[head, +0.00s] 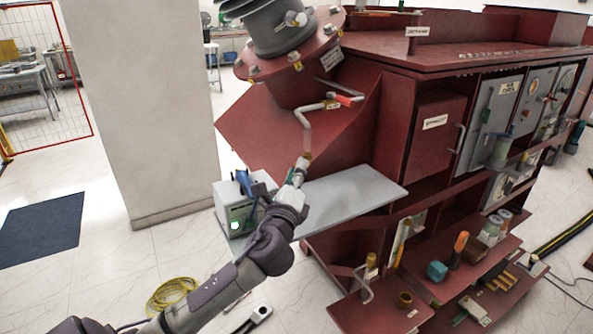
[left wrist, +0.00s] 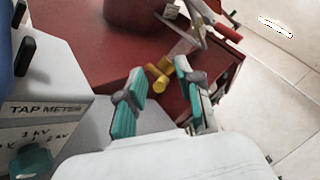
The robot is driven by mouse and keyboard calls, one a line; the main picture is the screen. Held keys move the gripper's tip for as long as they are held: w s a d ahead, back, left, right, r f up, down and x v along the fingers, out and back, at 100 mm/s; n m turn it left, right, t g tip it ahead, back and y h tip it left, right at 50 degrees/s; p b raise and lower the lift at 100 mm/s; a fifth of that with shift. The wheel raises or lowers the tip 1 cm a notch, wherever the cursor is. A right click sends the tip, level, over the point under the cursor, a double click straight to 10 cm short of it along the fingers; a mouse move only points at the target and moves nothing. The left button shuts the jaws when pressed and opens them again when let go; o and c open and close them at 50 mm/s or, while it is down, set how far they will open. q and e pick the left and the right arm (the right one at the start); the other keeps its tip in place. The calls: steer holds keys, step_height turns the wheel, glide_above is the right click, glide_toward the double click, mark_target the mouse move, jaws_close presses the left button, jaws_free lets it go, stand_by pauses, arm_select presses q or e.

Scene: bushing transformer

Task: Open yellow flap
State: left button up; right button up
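A small yellow piece (left wrist: 158,78), which may be the yellow flap, shows in the left wrist view just ahead of and between my left fingertips, in front of dark red metal. I cannot tell whether the fingers touch it. My left gripper (left wrist: 158,84) has teal finger pads that stand apart, with nothing clamped between them. In the head view, my left gripper (head: 302,166) is at the lower end of a bent pale pipe (head: 307,130) on the red transformer (head: 350,110). The yellow piece is mostly hidden there. My right gripper is not in view.
A grey shelf (head: 350,197) lies just right of and below the gripper. A tap meter box (head: 237,212), its label readable in the left wrist view (left wrist: 45,108), stands close on the left. A yellow hose (head: 172,293) lies on the floor.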

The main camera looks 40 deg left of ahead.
arm_select(q)
steer(key=shift+s, duration=0.1)
jaws_close()
steer(key=h, duration=0.1)
steer(key=m+t+h, duration=0.1)
steer(key=shift+s+a+r+m+h, duration=0.1)
steer(key=shift+s+a+m+h, duration=0.1)
steer(key=shift+a+m+h, duration=0.15)
steer(key=shift+c, duration=0.2)
jaws_free()
steer(key=shift+o, duration=0.2)
steer(key=shift+w, duration=0.15)
